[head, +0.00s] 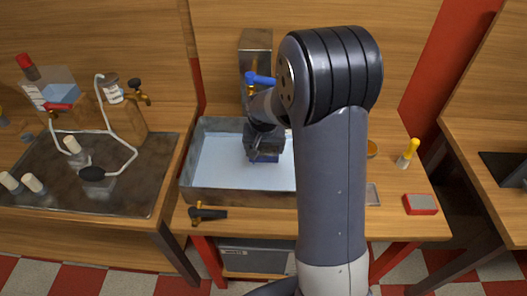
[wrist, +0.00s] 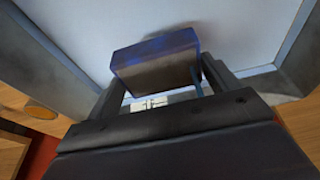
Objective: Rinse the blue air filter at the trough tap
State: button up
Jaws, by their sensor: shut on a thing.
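The blue air filter (wrist: 156,60) is a small block held between the fingers of my gripper (wrist: 160,85). In the head view my gripper (head: 265,150) reaches down into the grey metal trough (head: 235,198), and a bit of the blue filter (head: 264,158) shows below the fingers. The trough has a pale, light-blue inside. The tap has a blue lever handle (head: 261,79) and stands by a metal post (head: 255,42) at the trough's back. My arm hides the tap's spout and the trough's right part. I cannot tell whether water runs.
A black-handled valve (head: 207,213) lies at the bench's front edge. A yellow-handled tool (head: 408,153) and a red-edged block (head: 420,204) are on the right. The left bench (head: 60,175) holds tubing and bottles. A grey bin (head: 255,257) stands under the trough bench.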

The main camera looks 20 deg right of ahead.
jog(key=shift+w+d, duration=0.2)
jog(key=shift+d, duration=0.25)
jog(key=shift+a, duration=0.1)
jog(key=shift+s+a, duration=0.25)
jog(key=shift+a, duration=0.25)
jog(key=shift+d, duration=0.2)
jog(key=shift+w+d, duration=0.25)
jog(key=shift+d, duration=0.15)
jog(key=shift+b, duration=0.3)
jog(key=s+d+b, duration=0.1)
jog(key=s+d, duration=0.2)
jog(key=s, duration=0.4)
jog(key=shift+s, duration=0.2)
jog(key=shift+d, duration=0.1)
dwell(1.1)
